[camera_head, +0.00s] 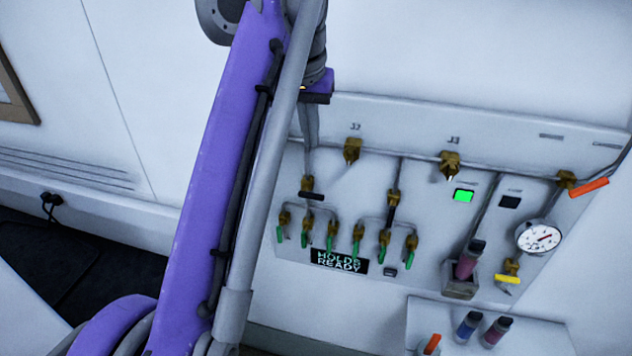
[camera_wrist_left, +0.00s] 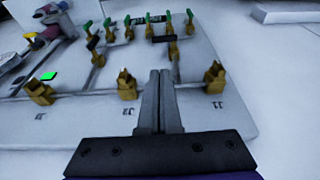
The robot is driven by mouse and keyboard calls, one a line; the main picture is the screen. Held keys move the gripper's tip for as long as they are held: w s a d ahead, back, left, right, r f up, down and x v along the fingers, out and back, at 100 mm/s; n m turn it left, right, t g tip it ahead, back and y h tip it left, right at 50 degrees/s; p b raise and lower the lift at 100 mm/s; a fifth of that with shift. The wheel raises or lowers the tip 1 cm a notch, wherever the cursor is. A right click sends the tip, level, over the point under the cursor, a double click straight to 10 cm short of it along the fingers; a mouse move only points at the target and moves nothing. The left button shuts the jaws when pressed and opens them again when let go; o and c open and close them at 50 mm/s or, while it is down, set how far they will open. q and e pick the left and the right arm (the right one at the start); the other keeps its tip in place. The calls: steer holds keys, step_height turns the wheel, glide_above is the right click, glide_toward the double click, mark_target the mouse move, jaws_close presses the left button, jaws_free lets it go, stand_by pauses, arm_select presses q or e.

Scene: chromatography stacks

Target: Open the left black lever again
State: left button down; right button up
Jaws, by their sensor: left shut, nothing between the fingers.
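The left black lever (camera_head: 313,195) sits on a brass valve (camera_head: 307,183) on the white wall panel. It lies crosswise to its vertical pipe. It also shows in the left wrist view (camera_wrist_left: 164,39), just beyond my fingertips. My left gripper (camera_head: 311,147) points down the panel, above this lever and apart from it in the picture. Its two fingers are together and empty, as the left wrist view shows (camera_wrist_left: 160,72). The other black lever (camera_head: 391,213) lies along its pipe, to the right. My right gripper is out of view.
Several green-handled valves (camera_head: 358,242) sit below the black levers, above a dark display (camera_head: 340,261). Brass fittings (camera_head: 352,150) stick out along the upper pipe. A gauge (camera_head: 539,237), an orange lever (camera_head: 588,187) and a yellow lever (camera_head: 507,278) are at the right.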

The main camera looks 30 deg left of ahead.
mark_target(316, 194)
arm_select(q)
steer(key=x, duration=0.4)
steer(key=b+x, duration=0.1)
steer(key=x, duration=0.3)
steer(key=s+b+x, duration=0.1)
steer(key=x, duration=0.4)
steer(key=shift+d+f, duration=0.15)
steer(key=shift+f+b, duration=0.3)
steer(key=shift+f, duration=0.15)
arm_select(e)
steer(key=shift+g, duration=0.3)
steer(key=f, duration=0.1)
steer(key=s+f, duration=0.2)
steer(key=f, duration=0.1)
